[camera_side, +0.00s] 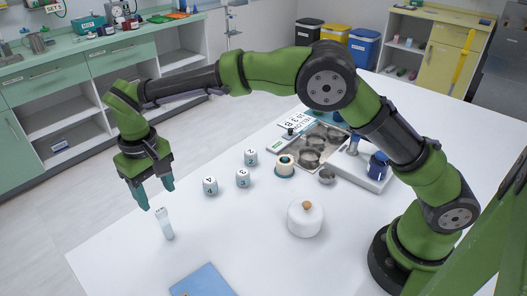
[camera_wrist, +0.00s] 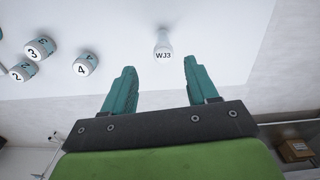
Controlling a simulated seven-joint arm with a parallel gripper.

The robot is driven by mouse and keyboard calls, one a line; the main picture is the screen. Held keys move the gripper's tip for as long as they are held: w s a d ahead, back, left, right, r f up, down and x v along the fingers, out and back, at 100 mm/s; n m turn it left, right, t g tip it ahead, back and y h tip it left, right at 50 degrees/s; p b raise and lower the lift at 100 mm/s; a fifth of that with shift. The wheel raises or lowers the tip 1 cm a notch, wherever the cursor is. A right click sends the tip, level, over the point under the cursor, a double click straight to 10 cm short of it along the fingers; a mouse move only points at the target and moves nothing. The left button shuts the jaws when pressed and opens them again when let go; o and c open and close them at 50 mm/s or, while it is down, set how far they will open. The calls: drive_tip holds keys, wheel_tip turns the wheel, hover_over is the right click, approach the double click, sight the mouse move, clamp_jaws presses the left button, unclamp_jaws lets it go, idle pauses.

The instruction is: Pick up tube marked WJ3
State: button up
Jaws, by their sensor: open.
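The tube marked WJ3 (camera_side: 165,224) stands upright on the white table near its left edge, pale with a light cap. In the wrist view its label WJ3 (camera_wrist: 163,54) reads clearly from above, beyond the fingertips and roughly between them. My gripper (camera_side: 156,197) points down above and slightly to the left of the tube in the side view, apart from it. Its two teal fingers (camera_wrist: 160,66) are spread open with nothing between them.
Numbered white containers 4 (camera_side: 210,187), 3 (camera_side: 242,179) and 2 (camera_side: 251,158) stand right of the tube. A white lidded jar (camera_side: 305,219), a metal tray (camera_side: 322,137) and a blue folder (camera_side: 203,282) are also on the table (camera_side: 255,255). The surface around the tube is clear.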

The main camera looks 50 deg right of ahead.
sight(164, 220)
wheel_tip(164, 220, down, 4)
drive_tip(key=shift+f, duration=0.1)
drive_tip(key=f, duration=0.5)
drive_tip(key=shift+s+a+f, duration=0.1)
drive_tip(key=shift+s+a, duration=0.1)
drive_tip(key=shift+a, duration=0.05)
clamp_jaws()
